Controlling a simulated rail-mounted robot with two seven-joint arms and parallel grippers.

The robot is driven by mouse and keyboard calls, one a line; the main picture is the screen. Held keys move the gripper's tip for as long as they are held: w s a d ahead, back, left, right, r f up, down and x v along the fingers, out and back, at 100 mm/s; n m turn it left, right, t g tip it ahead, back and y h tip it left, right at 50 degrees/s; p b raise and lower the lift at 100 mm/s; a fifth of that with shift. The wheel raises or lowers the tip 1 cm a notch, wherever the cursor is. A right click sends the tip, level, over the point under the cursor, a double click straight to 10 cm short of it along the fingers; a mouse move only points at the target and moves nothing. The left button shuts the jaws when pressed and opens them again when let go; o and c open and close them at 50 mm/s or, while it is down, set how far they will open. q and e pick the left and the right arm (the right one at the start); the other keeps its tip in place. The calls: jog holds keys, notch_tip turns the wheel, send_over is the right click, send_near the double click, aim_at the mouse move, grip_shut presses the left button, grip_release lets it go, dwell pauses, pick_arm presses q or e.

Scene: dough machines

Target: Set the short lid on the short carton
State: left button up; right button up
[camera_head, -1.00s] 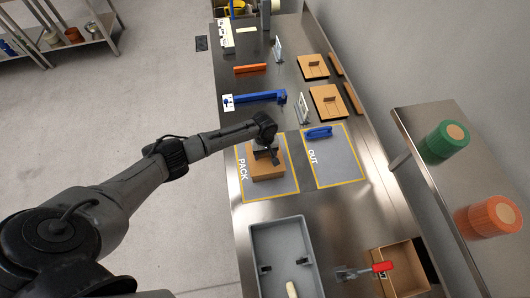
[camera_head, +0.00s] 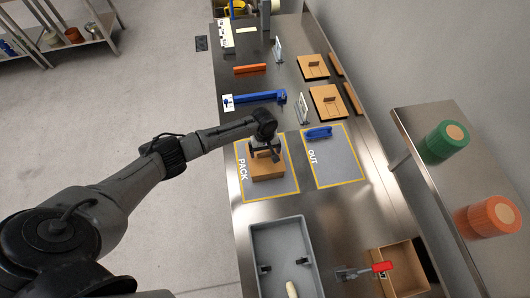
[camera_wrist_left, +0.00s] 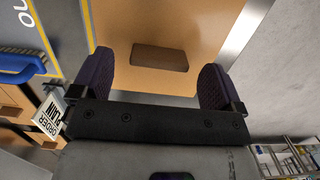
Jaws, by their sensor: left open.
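The carton (camera_head: 268,174) is a low brown box on the PACK mat (camera_head: 284,188). My left gripper (camera_head: 265,153) is above it, open, pointing down. In the left wrist view my two fingers (camera_wrist_left: 156,82) are spread apart, and a flat brown top (camera_wrist_left: 212,28) with a darker raised block, like a lid's grip (camera_wrist_left: 160,57), lies beyond them. The block is not clamped. Whether that top is seated flush on the carton is hidden by the gripper. Two flat brown lids with upright tabs lie at the back right, one farther (camera_head: 313,66) and one nearer (camera_head: 328,102).
A blue brush (camera_head: 319,132) sits on the OUT mat (camera_head: 334,172).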

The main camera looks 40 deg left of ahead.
pick_arm(q)
notch_tip(320, 180, up, 12)
jog(key=a, duration=0.1)
jog(key=shift+w+f, duration=0.15)
jog(key=shift+w, duration=0.3)
jog(key=shift+a, duration=0.1)
